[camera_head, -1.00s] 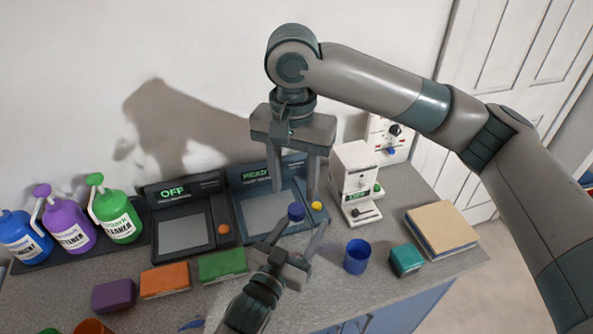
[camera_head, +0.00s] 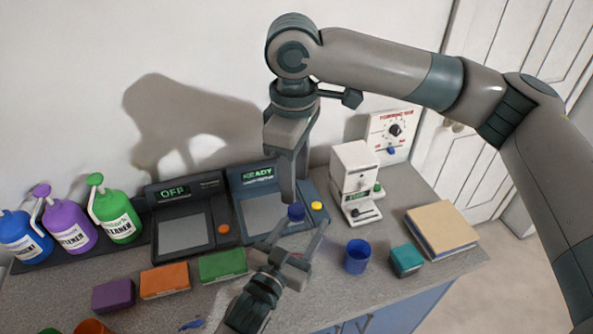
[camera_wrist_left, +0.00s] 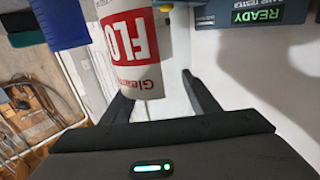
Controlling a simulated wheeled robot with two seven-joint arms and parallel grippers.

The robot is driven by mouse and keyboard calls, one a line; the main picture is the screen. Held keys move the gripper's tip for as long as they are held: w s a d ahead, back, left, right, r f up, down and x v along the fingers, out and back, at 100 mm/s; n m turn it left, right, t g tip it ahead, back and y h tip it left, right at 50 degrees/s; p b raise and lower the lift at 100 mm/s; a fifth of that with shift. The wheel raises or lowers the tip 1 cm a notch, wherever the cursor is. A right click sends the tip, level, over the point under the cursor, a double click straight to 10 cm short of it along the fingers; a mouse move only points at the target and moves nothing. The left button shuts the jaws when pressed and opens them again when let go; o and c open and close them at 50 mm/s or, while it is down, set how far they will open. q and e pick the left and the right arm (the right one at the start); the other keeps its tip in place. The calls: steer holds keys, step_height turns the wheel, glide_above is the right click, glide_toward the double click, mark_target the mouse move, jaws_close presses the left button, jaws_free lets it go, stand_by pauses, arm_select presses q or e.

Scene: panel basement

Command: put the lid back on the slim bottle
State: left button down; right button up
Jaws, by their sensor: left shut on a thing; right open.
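In the head view my left gripper (camera_head: 300,234) is shut on this bottle, above the counter's front. A dark blue round lid (camera_head: 296,212) shows just beyond those fingers, at the bottle's top end; I cannot tell whether it is seated. My right gripper (camera_head: 293,190) is open, pointing down right over the blue lid. Its fingers are seen nearly edge-on, and contact with the lid cannot be told.
A READY device (camera_head: 262,208) and an OFF device (camera_head: 183,232) stand behind. Right are a white machine (camera_head: 354,180), a blue cup (camera_head: 357,257), a teal box (camera_head: 406,260) and a book (camera_head: 441,228). Spray bottles (camera_head: 118,215) and coloured blocks (camera_head: 165,280) occupy the left.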

mark_target(296, 208)
steer(key=n, duration=0.6)
steer(key=shift+d+r, duration=0.1)
steer(key=shift+r, duration=0.15)
steer(key=n, duration=0.6)
steer(key=shift+r, duration=0.2)
steer(key=shift+f, duration=0.1)
steer(key=shift+f, duration=3.9)
steer(key=shift+c, duration=0.7)
jaws_close()
